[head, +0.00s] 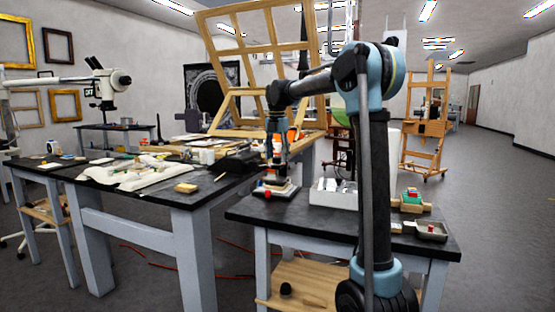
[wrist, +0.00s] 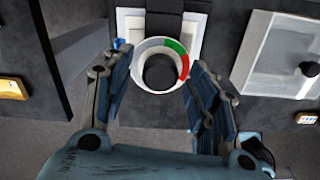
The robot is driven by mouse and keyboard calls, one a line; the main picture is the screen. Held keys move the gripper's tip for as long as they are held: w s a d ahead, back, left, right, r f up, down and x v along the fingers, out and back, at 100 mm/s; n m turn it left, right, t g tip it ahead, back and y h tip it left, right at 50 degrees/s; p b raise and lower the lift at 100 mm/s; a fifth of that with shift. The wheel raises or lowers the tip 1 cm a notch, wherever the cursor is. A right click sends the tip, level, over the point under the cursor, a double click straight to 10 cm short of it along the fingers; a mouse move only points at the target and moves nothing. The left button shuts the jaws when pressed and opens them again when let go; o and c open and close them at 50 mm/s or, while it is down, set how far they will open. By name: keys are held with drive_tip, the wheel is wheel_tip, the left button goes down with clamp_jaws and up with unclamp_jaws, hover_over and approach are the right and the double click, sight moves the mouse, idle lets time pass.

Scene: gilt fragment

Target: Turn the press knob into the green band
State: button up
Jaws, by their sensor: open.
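The press (head: 276,189) stands at the left end of the near dark table in the head view, partly covered by my gripper (head: 275,153). In the wrist view its dark round knob (wrist: 160,71) sits inside a pale ring dial (wrist: 143,78). The ring carries a green band (wrist: 175,47) at upper right and a red band (wrist: 184,68) at right. My gripper (wrist: 160,60) is open, with one finger on each side of the dial. I see no clear contact with the knob. No pointer mark on the knob can be made out.
A pale grey tray (wrist: 285,55) lies right of the press. A yellow block (wrist: 12,88) sits on the other table at left. The head view shows a cluttered long table (head: 180,188) and a small dark tray (head: 431,231) with a red item at right.

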drive_tip(key=shift+f, duration=0.5)
drive_tip(key=c, duration=1.1)
drive_tip(key=shift+o, duration=0.2)
